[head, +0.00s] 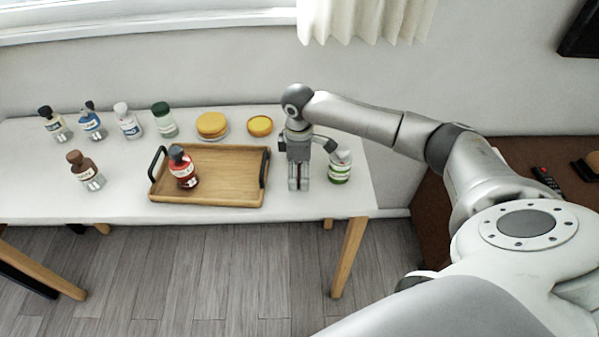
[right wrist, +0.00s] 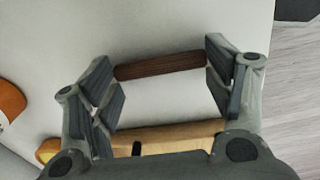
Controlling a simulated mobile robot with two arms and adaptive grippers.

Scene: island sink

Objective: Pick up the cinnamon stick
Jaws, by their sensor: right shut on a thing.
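The cinnamon stick (right wrist: 160,67) is a dark brown rod in the right wrist view. It spans the space between my right gripper's two finger pads, one end at each pad. My right gripper (head: 298,184) points down over the white table, just right of the wooden tray, and is shut on the stick lengthwise; its jaws also show in the right wrist view (right wrist: 163,82). In the head view the stick is hidden by the gripper. I cannot tell whether the stick touches the table. My left gripper is not in view.
The wooden tray (head: 228,199) with dark handles holds a red bottle (head: 183,170). A green-labelled jar (head: 340,168) stands close right of my gripper. Several bottles stand at left; two round yellow-topped items (head: 212,125) (head: 260,126) are behind the tray. The front left table is clear.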

